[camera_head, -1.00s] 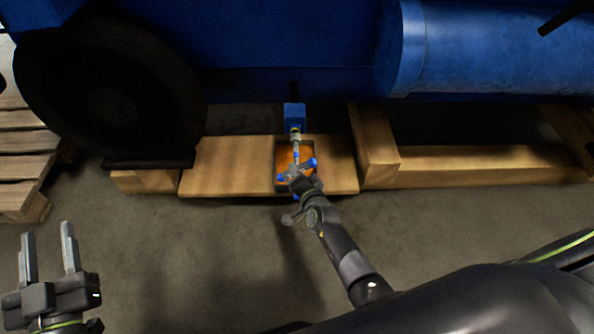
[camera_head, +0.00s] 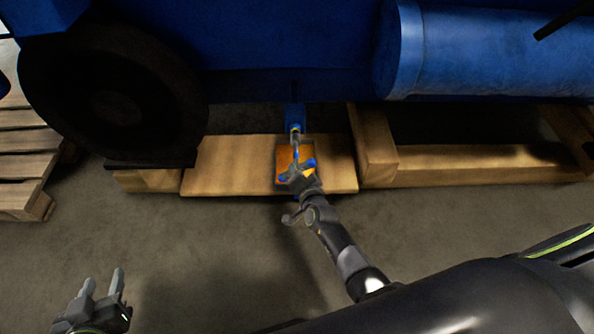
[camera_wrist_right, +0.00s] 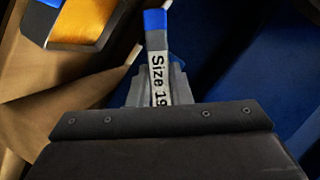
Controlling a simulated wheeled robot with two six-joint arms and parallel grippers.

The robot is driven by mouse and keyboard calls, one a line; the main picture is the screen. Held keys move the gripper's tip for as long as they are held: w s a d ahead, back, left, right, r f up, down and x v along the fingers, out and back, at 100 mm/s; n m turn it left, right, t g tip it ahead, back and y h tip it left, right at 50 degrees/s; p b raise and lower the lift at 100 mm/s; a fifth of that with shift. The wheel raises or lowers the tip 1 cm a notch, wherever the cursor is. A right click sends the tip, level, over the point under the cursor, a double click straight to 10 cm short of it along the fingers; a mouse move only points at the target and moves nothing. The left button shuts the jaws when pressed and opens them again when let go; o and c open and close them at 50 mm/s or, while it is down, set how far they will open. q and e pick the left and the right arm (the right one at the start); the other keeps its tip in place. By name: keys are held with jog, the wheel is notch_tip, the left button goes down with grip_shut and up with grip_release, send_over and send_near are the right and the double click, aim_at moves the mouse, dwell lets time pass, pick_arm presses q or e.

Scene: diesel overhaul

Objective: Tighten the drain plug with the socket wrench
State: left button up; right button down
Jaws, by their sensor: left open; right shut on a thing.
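The socket wrench (camera_head: 296,165) is held by my right gripper (camera_head: 299,180) in front of the blue engine. In the right wrist view the shut right gripper (camera_wrist_right: 157,88) grips a grey and blue part of it labelled "Size 19" (camera_wrist_right: 158,70). The wrench's shaft points away towards a small blue block (camera_head: 295,117) under the engine. The drain plug is not clearly visible; whether the socket sits on it I cannot tell. My left gripper (camera_head: 102,284) is open and empty above the floor at the lower left.
An open container with orange content (camera_head: 283,156) sits on a wooden board (camera_head: 225,165) beneath the wrench. Wooden beams (camera_head: 470,163) lie to the right. A dark wheel (camera_head: 110,90) and a pallet (camera_head: 25,150) stand left. The floor in front is clear.

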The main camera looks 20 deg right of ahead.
jog(key=shift+r+p, duration=0.15)
jog(key=shift+p, duration=0.4)
jog(key=shift+n+p, duration=0.3)
jog(key=shift+p, duration=0.25)
jog(key=shift+r+p, duration=0.15)
jog(key=shift+p, duration=0.15)
jog(key=shift+n+g+h+p, duration=0.3)
jog(key=shift+n+p, duration=0.1)
jog(key=shift+p, duration=0.5)
pick_arm(q)
jog(key=s+d+f+g+h, duration=0.1)
jog(key=s+d+f+g, duration=0.1)
jog(key=s+f+g, duration=0.8)
jog(key=shift+s+f, duration=1)
jog(key=shift+s, duration=0.2)
pick_arm(e)
jog(key=shift+f, duration=0.2)
jog(key=shift+w, duration=0.15)
